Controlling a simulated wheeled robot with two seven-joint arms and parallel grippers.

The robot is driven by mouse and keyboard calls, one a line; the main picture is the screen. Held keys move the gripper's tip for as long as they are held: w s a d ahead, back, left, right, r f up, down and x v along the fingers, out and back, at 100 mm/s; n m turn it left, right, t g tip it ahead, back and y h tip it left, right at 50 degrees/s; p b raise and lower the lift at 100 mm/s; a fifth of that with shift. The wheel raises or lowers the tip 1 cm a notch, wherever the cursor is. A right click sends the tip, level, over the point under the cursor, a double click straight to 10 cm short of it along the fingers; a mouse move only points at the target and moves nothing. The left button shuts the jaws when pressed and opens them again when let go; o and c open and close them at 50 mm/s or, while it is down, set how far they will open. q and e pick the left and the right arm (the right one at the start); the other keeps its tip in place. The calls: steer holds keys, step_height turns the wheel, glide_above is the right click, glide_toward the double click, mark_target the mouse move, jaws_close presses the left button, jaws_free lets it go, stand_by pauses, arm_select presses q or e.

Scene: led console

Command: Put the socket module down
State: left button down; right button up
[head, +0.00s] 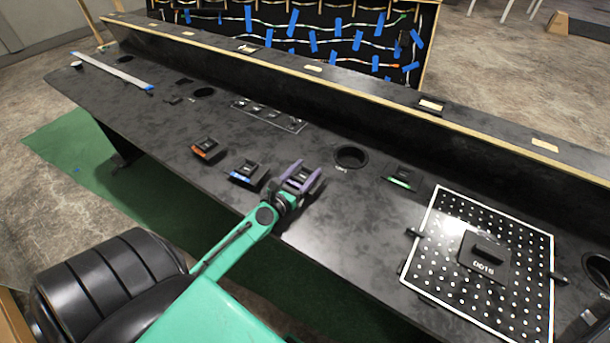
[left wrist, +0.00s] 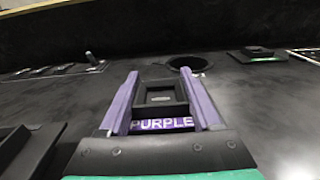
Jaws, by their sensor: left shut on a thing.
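My left gripper (head: 300,179) reaches over the console's black desktop, right of the blue-marked module. Its two purple fingers (left wrist: 123,104) are shut on a black socket module (left wrist: 161,95), one on each side of it. The module has a square recess and a purple strip lettered PURPLE (left wrist: 162,123), facing the gripper. It appears at or close above the desktop; I cannot tell whether it touches. Its underside is hidden. My right gripper is not in view.
Blue (head: 247,174), orange (head: 207,149) and green (head: 402,178) marked modules stand on the desktop (head: 330,220). A round hole (head: 351,157) lies right of the gripper. A perforated panel (head: 440,250) bears a black block (head: 486,255). A switch strip (head: 268,114) lies behind.

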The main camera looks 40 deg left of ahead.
arm_select(q)
steer(key=shift+f, duration=0.15)
steer(key=shift+c, duration=0.4)
jaws_free()
steer(key=shift+r, duration=0.2)
